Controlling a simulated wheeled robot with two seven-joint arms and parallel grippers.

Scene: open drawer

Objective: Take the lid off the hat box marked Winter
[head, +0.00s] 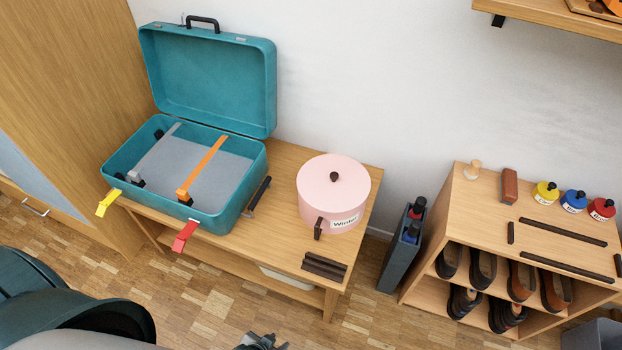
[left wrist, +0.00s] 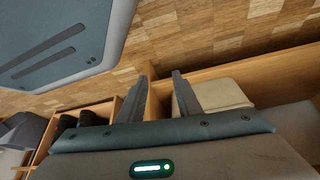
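The pink round hat box (head: 331,221) stands on the wooden bench, with a white label reading "Winter" on its front. Its pink lid (head: 318,172) sits on top and has a small dark knob (head: 334,177) at its middle. A dark upright piece (head: 319,228) shows at the box's front left. My left gripper (head: 262,341) shows only in part at the bottom edge of the head view, in front of the bench and well apart from the box. In the left wrist view its two fingers (left wrist: 163,72) stand apart with nothing between them. My right gripper is not in view.
An open teal suitcase (head: 258,176) with straps stands left of the hat box. Dark bars (head: 324,265) lie at the bench's front right. A grey bin (head: 400,248) and a shoe rack (head: 463,195) stand to the right. A wall shelf (head: 560,20) is upper right.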

